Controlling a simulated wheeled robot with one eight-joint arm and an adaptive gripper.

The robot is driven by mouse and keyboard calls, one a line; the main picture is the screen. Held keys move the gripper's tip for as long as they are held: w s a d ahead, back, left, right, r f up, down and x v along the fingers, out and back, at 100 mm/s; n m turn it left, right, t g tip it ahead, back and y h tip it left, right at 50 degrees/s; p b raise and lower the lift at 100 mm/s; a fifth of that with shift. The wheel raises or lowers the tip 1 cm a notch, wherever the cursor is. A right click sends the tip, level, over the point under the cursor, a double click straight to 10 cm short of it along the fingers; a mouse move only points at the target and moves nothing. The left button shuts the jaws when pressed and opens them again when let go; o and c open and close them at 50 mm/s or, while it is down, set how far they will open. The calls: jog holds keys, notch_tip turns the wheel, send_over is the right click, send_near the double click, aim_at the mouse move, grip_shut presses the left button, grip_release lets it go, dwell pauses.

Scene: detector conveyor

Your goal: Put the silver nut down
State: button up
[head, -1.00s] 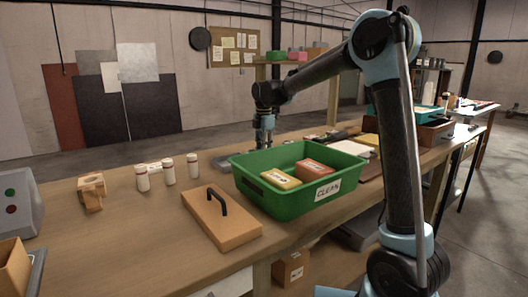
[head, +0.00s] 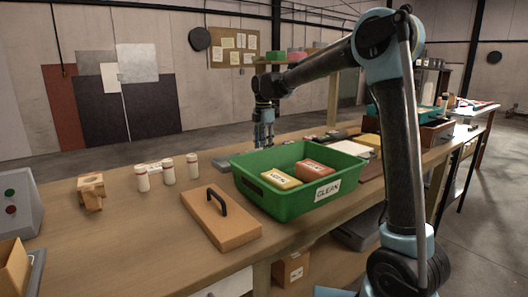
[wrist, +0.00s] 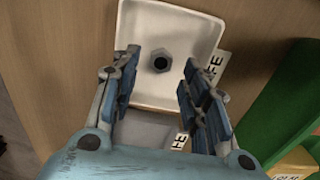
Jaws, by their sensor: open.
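The silver nut (wrist: 161,62) lies in a white tray (wrist: 145,25) in the wrist view, apart from the tray walls. My gripper (wrist: 162,70) is open above the tray, with one finger on each side of the nut and gaps between. In the head view my gripper (head: 264,136) points down behind the green bin (head: 290,203). The nut is hidden there.
A label reading "FE" (wrist: 216,68) is beside the tray. The green bin, marked CLEAN, holds a yellow and a red-brown box. A wooden lid with a handle (head: 222,222) and several white bottles (head: 168,171) stand nearby on the bench.

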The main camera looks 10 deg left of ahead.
notch_tip(320, 180, up, 9)
jog(key=shift+r, duration=0.2)
dwell(0.4)
